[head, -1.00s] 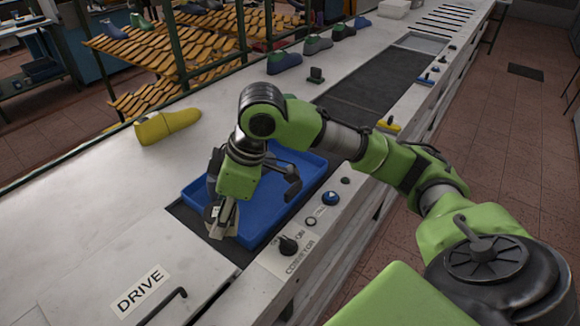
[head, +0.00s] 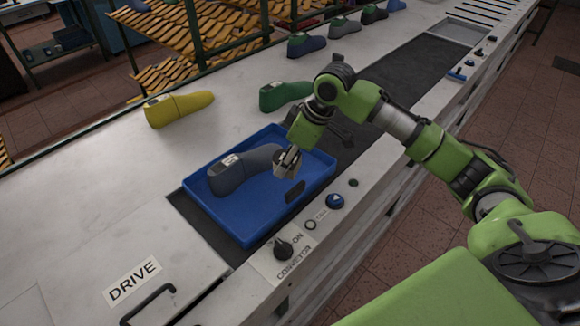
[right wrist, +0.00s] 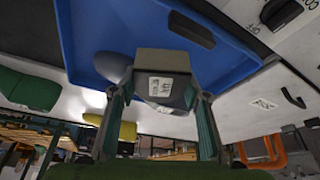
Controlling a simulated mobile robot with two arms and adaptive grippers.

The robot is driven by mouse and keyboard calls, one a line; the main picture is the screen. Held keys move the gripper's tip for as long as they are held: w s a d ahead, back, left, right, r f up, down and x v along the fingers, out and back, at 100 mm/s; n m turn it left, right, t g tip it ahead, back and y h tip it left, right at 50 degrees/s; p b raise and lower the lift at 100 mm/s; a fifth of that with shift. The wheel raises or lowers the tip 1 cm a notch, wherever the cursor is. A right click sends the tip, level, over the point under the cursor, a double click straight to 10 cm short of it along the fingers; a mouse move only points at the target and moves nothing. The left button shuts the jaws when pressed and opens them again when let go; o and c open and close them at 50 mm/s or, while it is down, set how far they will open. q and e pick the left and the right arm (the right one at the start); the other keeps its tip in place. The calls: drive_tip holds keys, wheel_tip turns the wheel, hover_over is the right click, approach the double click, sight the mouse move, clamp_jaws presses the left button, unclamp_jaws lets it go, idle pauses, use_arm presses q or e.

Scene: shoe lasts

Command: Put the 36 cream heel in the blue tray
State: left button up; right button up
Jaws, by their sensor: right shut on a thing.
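The blue tray (head: 245,225) lies at the near end of the belt; it also fills the top of the right wrist view (right wrist: 90,28). My right gripper (head: 287,160) is over the tray's right half. It is shut on the cream heel (right wrist: 160,62), a small pale block with a white label too blurred to read, held between the fingers. A grey-blue shoe last (head: 238,172) with a pale label appears in the tray, one end beside my gripper. I cannot tell whether the held heel touches it or the tray. My left gripper is not in view.
A yellow last (head: 180,108) and a green last (head: 285,96) stand on the bench behind the tray. Several more lasts stand farther along. The control panel with a black knob (head: 283,248) is in front. The bench left of the tray is clear.

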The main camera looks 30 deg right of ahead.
drive_tip(key=w+d+f, duration=0.1)
drive_tip(key=w+f, duration=0.1)
drive_tip(key=f, duration=0.1)
drive_tip(key=w+d+f+p, duration=0.1)
drive_tip(key=f, duration=0.1)
drive_tip(key=shift+w+d+f, duration=0.1)
drive_tip(key=shift+d+f, duration=0.1)
drive_tip(key=shift+d, duration=0.15)
wheel_tip(320, 180, down, 3)
drive_tip(key=shift+w+d+p, duration=0.1)
drive_tip(key=shift+d+p, duration=0.05)
drive_tip(key=shift+p, duration=0.65)
drive_tip(key=shift+f, duration=0.2)
drive_tip(key=o, duration=1.2)
drive_tip(key=shift+f, duration=0.15)
